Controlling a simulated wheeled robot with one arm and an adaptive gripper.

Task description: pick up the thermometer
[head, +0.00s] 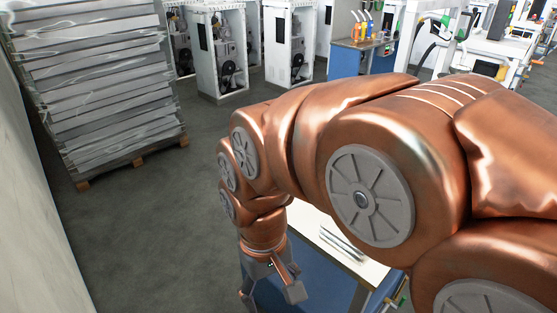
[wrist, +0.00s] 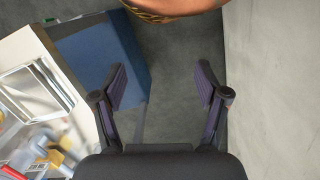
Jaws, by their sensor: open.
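I cannot make out a thermometer for certain in either view. A table (head: 312,217) with a pale top and blue side panel stands below my arm, and it also shows at the left of the wrist view (wrist: 62,50). My gripper (head: 271,292) hangs at the table's left edge, pointing down. In the wrist view my gripper (wrist: 161,84) has its fingers wide apart with nothing between them, over grey floor beside the blue panel. My arm hides much of the tabletop in the head view.
Thin metal bars (head: 342,243) lie on the tabletop. Small coloured items, some yellow and red, sit at the wrist view's lower left. A wall (wrist: 275,80) rises at its right. A pallet stack (head: 100,85) and white cabinets (head: 217,50) stand behind. Floor (head: 150,235) left is clear.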

